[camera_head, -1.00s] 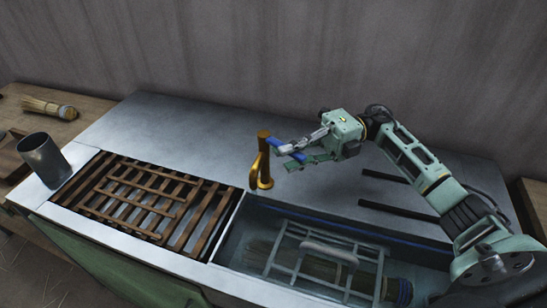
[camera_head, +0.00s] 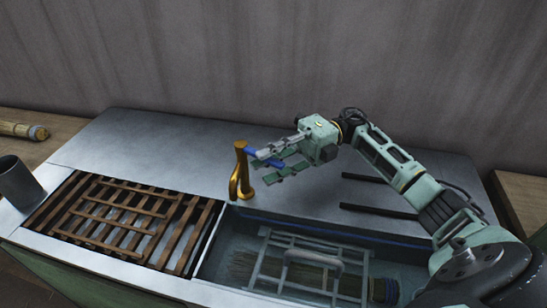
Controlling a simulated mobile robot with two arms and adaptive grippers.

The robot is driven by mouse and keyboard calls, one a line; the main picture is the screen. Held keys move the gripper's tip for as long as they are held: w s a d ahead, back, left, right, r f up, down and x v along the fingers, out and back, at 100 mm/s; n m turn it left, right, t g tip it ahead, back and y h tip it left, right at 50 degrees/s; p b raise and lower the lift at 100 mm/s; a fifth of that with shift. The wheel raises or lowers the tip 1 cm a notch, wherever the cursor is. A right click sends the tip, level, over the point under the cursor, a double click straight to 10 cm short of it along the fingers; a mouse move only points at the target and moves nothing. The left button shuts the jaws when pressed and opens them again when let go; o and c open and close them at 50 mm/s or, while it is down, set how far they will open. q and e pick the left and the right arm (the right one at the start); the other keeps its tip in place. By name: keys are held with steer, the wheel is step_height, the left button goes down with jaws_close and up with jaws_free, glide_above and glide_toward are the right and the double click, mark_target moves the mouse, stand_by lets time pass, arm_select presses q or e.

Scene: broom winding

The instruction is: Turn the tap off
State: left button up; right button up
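The golden tap (camera_head: 241,172) stands upright on the metal counter, behind the water basin. Its curved spout hangs down on the near left side of its post. My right gripper (camera_head: 263,166) is just right of the tap's upper part, with its fingers pointing left at the post. My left gripper is out of view.
The basin (camera_head: 212,242) holds water, a wire rack (camera_head: 285,240) and a broom head lying under it. A wooden slatted grate (camera_head: 120,212) lies to its left, with a metal cup (camera_head: 20,184) beyond. Dark bars (camera_head: 378,211) lie right of the tap. The back counter is clear.

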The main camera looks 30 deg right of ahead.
steer(key=d, duration=1.2)
steer(key=shift+w, duration=0.1)
steer(key=shift+c, duration=0.3)
